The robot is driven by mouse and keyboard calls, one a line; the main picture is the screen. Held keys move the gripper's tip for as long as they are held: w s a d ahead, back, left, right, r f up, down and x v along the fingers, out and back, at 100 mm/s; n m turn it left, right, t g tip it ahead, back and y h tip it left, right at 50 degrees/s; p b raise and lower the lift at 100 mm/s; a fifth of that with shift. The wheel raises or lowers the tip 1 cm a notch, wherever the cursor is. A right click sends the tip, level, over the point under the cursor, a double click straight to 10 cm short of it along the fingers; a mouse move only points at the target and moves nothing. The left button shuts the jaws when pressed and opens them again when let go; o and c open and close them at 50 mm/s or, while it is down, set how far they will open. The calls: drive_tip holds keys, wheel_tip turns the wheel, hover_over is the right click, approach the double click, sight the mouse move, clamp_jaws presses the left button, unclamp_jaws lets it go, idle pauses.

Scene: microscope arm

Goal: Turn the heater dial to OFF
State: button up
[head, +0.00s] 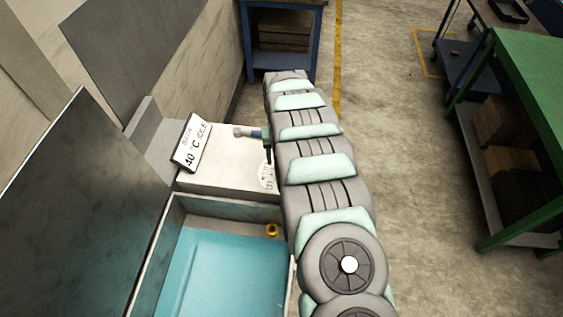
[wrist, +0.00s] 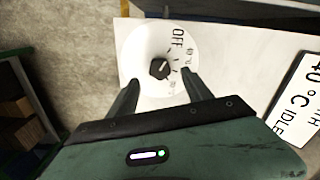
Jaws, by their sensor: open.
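The heater dial is a small black knob (wrist: 159,69) on a round white plate (wrist: 152,48) in the wrist view. The plate carries the word OFF (wrist: 178,37) above right of the knob, with tick marks and smaller lettering to the right. Which mark the knob points to is too small to tell. My gripper (wrist: 160,77) is open, its dark fingers on either side of the knob's near side; contact is unclear. In the head view my gripper (head: 268,153) is over the white housing, by the dial plate (head: 267,177), which my arm partly hides.
A tilted sign (head: 191,143) reading 40 °C IDLE stands on the housing, left of the gripper. A bath of blue liquid (head: 220,270) with a raised lid (head: 85,200) is in front. A green bench (head: 530,90) stands at the right, across open floor.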

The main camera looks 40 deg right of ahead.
wheel_tip(320, 180, up, 6)
drive_tip(key=shift+f+b, duration=0.15)
drive_tip(key=shift+b, duration=0.2)
drive_tip(key=shift+s, duration=0.1)
idle(0.4)
